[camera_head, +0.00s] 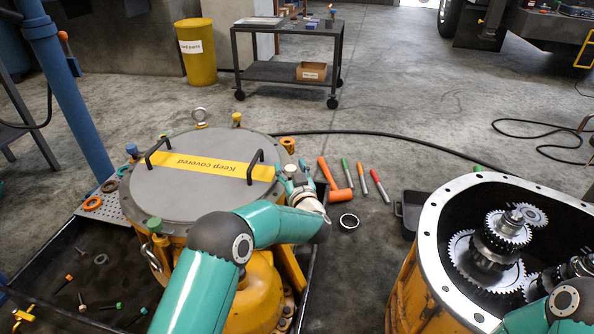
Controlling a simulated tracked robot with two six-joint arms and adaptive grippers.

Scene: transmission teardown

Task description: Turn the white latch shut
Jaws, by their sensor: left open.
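My left gripper (288,174) is at the right rim of the round grey lid (205,204), next to the lid's right black handle (256,163). Its jaws are open, seen small and partly hidden behind my own wrist. The lid carries a yellow strip reading "Keep covered" and lies on the yellow housing (255,303). I cannot make out the white latch clearly; my left wrist and forearm cover part of the lid's right and front side. My right gripper is out of view; only part of my right arm shows at the lower right.
An open housing with gears (500,245) stands at the right. A black tray (52,258) holds loose bolts at the left. A cart (290,73) stands behind.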

